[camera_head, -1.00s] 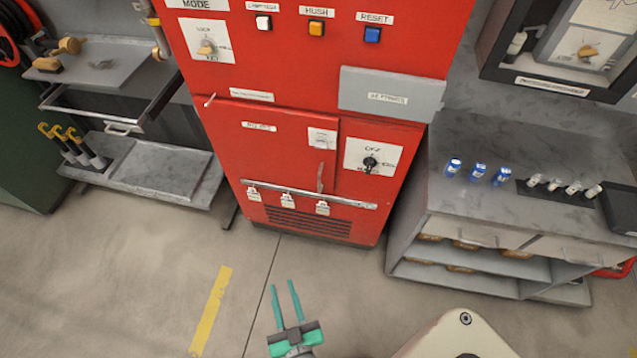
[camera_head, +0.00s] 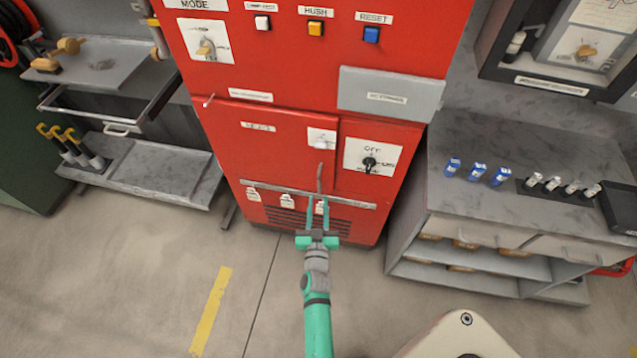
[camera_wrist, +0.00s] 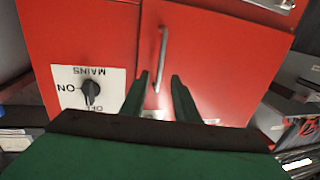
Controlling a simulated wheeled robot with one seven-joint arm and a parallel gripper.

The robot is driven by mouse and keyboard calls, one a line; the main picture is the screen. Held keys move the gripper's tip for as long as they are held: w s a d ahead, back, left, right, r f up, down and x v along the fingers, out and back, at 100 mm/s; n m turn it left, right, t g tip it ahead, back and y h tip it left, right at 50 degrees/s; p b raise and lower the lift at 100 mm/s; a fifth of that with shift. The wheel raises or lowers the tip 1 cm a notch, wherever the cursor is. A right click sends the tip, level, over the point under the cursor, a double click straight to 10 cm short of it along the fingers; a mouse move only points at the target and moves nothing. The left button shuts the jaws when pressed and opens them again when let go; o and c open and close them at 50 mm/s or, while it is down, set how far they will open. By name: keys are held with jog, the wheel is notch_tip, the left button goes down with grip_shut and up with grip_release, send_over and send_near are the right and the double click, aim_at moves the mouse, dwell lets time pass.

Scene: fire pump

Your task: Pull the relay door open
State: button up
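The relay door (camera_head: 268,150) is the red panel at the lower left of the red cabinet, and it looks shut. Its thin upright grey handle (camera_head: 320,177) is near the door's right edge. In the wrist view the handle (camera_wrist: 162,58) stands just beyond my fingertips. My gripper (camera_head: 317,205) is in front of the cabinet's lower part, just below the handle, with its fingers pointing at the cabinet. The two fingers are apart with nothing between them. In the wrist view my gripper (camera_wrist: 160,80) is open, and the handle lines up with the gap.
A rail with several tags (camera_head: 308,196) runs across below the handle. A black rotary switch (camera_head: 369,163) is right of the door. A grey bench (camera_head: 520,225) stands at right, a grey shelf (camera_head: 150,170) at left. The floor in front is clear.

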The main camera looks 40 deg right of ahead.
aim_at(319, 185)
jog(key=x, duration=0.8)
jog(key=shift+w+d, duration=0.3)
jog(key=shift+c, duration=0.7)
grip_shut()
